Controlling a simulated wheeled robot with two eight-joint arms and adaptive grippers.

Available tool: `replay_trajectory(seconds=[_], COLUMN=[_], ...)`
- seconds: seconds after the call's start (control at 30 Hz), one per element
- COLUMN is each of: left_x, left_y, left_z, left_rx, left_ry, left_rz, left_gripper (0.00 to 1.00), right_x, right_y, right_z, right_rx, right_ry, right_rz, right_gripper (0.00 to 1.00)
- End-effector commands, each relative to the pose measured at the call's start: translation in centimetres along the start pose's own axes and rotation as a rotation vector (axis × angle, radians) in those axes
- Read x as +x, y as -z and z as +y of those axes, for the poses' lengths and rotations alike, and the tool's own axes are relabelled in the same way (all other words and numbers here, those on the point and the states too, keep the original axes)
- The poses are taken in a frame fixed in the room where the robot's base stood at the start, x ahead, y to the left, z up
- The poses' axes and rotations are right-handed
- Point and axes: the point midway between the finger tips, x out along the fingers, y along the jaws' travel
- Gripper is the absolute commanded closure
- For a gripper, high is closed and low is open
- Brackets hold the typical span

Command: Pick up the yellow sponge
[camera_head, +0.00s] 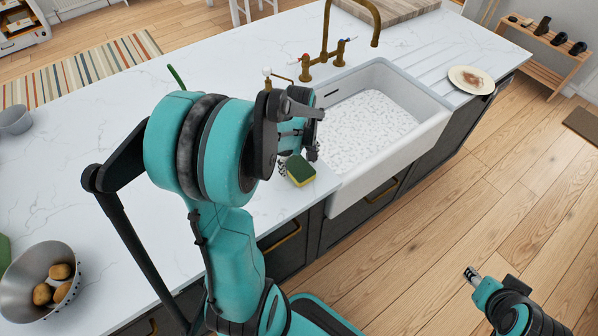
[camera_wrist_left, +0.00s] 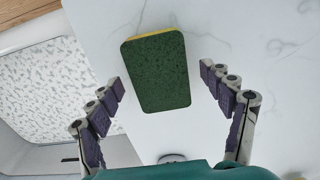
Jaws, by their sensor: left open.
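The yellow sponge (camera_head: 300,170) has a dark green scouring side and lies on the white marble counter, just left of the sink's front corner. In the left wrist view the sponge (camera_wrist_left: 156,72) shows its green face, with a thin yellow edge at the top. My left gripper (camera_head: 300,152) is over the counter at the sponge. In the left wrist view its fingers (camera_wrist_left: 162,80) are open, one on each side of the sponge, with gaps between. My right gripper (camera_head: 471,273) is low at the right, away from the counter, over the wood floor; its fingers are too small to judge.
The white sink (camera_head: 375,110) with a brass faucet (camera_head: 326,50) is right of the sponge. A plate (camera_head: 471,80) is on the counter's right end. A metal colander (camera_head: 30,275) with potatoes is at lower left. The counter left of my arm is mostly clear.

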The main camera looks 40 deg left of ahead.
Motion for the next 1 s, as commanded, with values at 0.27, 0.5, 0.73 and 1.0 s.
replay_trajectory(seconds=[0.27, 0.5, 0.73, 1.0], left_x=[0.3, 0.3, 0.3, -1.0], left_y=[0.0, 0.0, 0.0, 0.0], left_z=[0.0, 0.0, 0.0, 0.0], left_rx=[0.001, 0.001, 0.001, 0.001], left_ry=[0.000, 0.000, 0.000, 0.000], left_rz=[0.000, 0.000, 0.000, 0.000], left_gripper=[0.20, 0.55, 0.55, 0.55], right_x=[0.1, 0.1, 0.1, -0.4], right_y=[0.0, 0.0, 0.0, 0.3], right_z=[0.0, 0.0, 0.0, 0.0], right_rx=[0.000, 0.000, 0.000, 0.000], right_ry=[0.000, 0.000, 0.000, 0.000], right_rz=[0.000, 0.000, 0.000, 0.000], right_gripper=[0.60, 0.60, 0.60, 0.60])
